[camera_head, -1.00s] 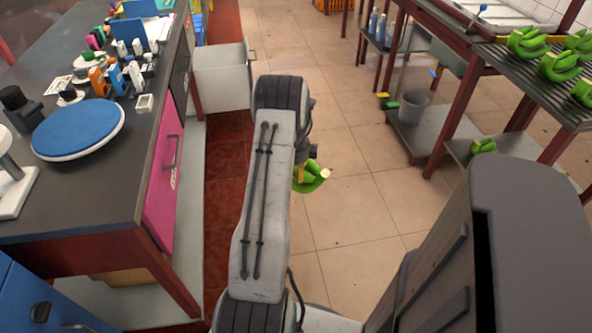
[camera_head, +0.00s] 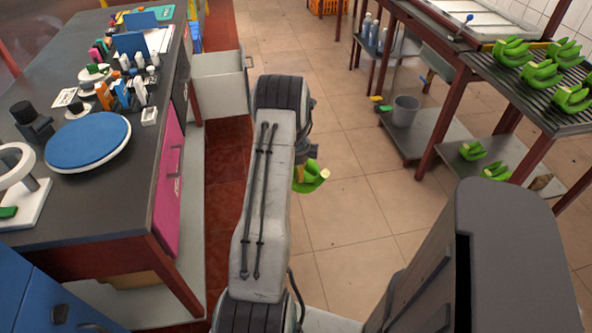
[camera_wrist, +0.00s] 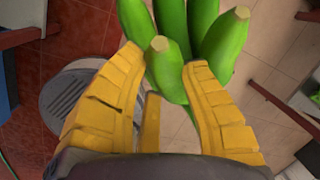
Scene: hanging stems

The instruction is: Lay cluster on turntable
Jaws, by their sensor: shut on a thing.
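A green banana cluster (camera_head: 311,177) hangs beside my arm in the head view, above the tiled floor. In the wrist view my gripper (camera_wrist: 165,75) has its yellow ribbed fingers shut on the cluster (camera_wrist: 220,45). Its cut fruit tips point toward the camera, and its far part is outside the picture. In the head view my arm hides most of the gripper. The turntable (camera_head: 88,142), a round blue disc with a white edge, sits empty on the dark counter at left, apart from the cluster.
The counter (camera_head: 120,190) also holds a white ring-shaped device (camera_head: 18,165), a black object (camera_head: 30,118) and several small bottles and boxes behind the turntable. An open white drawer (camera_head: 220,80) juts into the aisle. More green clusters (camera_head: 541,74) lie on the right rack.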

